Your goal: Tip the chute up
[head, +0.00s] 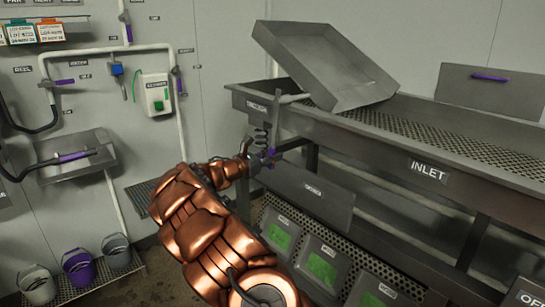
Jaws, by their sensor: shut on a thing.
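My gripper (266,156) is at the end of my copper-coloured arm, below the left end of the steel inlet table (365,136). It is shut on a small purple handle (271,153), mostly hidden by the fingers. A grey metal plate with a small label (308,194) slopes down just right of the gripper. A shallow, walled metal tray (325,62) sits tilted on the table's left part. I cannot tell for sure which of these two is the chute, or how the handle joins them.
The inlet table has a perforated bed. Another panel with a purple handle (490,78) stands at the back right. Packs with green faces (321,268) lie on a perforated shelf below. A wall basin (76,158) and several buckets (79,270) are at left.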

